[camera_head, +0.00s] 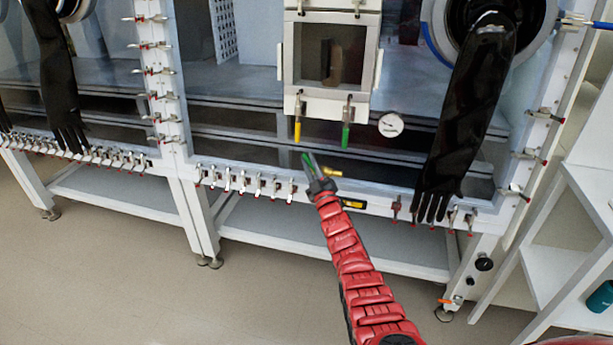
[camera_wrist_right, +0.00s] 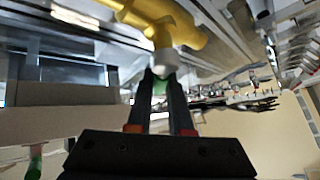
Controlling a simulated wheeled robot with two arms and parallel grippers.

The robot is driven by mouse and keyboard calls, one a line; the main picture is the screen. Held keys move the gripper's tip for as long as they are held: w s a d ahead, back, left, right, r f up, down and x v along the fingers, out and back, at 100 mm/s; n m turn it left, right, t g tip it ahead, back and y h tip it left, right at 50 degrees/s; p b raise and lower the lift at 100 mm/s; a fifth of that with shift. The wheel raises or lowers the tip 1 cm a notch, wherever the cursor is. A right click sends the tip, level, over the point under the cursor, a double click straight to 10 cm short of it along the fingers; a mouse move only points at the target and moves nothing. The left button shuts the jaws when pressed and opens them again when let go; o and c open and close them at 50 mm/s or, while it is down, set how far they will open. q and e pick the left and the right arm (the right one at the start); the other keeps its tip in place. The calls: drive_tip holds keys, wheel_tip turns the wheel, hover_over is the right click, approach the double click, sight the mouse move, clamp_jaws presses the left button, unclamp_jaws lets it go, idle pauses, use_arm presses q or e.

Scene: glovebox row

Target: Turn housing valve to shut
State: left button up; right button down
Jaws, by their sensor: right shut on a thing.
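The housing valve has a brass-yellow body (camera_wrist_right: 165,25) that fills the top of the wrist view, with a pale stem below it. Its green handle (camera_wrist_right: 160,86) sits between the fingers of my right gripper (camera_wrist_right: 160,75). In the head view my right gripper (camera_head: 307,157) is shut on that green handle, at the front of the glovebox below the small window. A small brass part (camera_head: 332,171) shows just right of the fingers. The fingers hide part of the handle, so its exact angle is hard to tell. My left gripper is not in view.
A yellow lever (camera_head: 297,130) and a green lever (camera_head: 347,134) hang below the window. A round gauge (camera_head: 391,125) is to their right. A black glove (camera_head: 466,110) hangs further right. Several clamps line the lower frame (camera_head: 244,182).

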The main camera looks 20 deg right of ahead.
drive_tip(key=m+h+b, duration=0.1)
drive_tip(key=m+b, duration=0.1)
drive_tip(key=d+m+t+h+b, duration=0.1)
drive_tip(key=m+h+b, duration=0.1)
drive_tip(key=s+m+h+b, duration=0.1)
drive_tip(key=m+h+b, duration=0.1)
drive_tip(key=m, duration=0.1)
drive_tip(key=shift+d+r+t, duration=0.15)
drive_tip(key=shift+d+t, duration=0.2)
drive_tip(key=shift+t, duration=0.05)
drive_tip(key=m+h, duration=0.1)
drive_tip(key=m+h+b, duration=0.1)
drive_tip(key=m+h, duration=0.1)
drive_tip(key=d+m+h+b, duration=0.1)
drive_tip(key=shift+s+r+m+h, duration=0.25)
drive_tip(key=shift+s+m+h, duration=0.05)
drive_tip(key=shift+m+h, duration=0.1)
drive_tip(key=shift+s+d+r+m+g+h, duration=0.1)
drive_tip(key=shift+d+m+g+h, duration=0.1)
drive_tip(key=shift+m+h, duration=0.3)
drive_tip(key=shift+s+d+r+m+g+h, duration=0.1)
drive_tip(key=shift+m+g+h, duration=0.1)
drive_tip(key=shift+m+h, duration=0.3)
drive_tip(key=c, duration=0.8)
unclamp_jaws()
drive_tip(key=shift+c, duration=0.2)
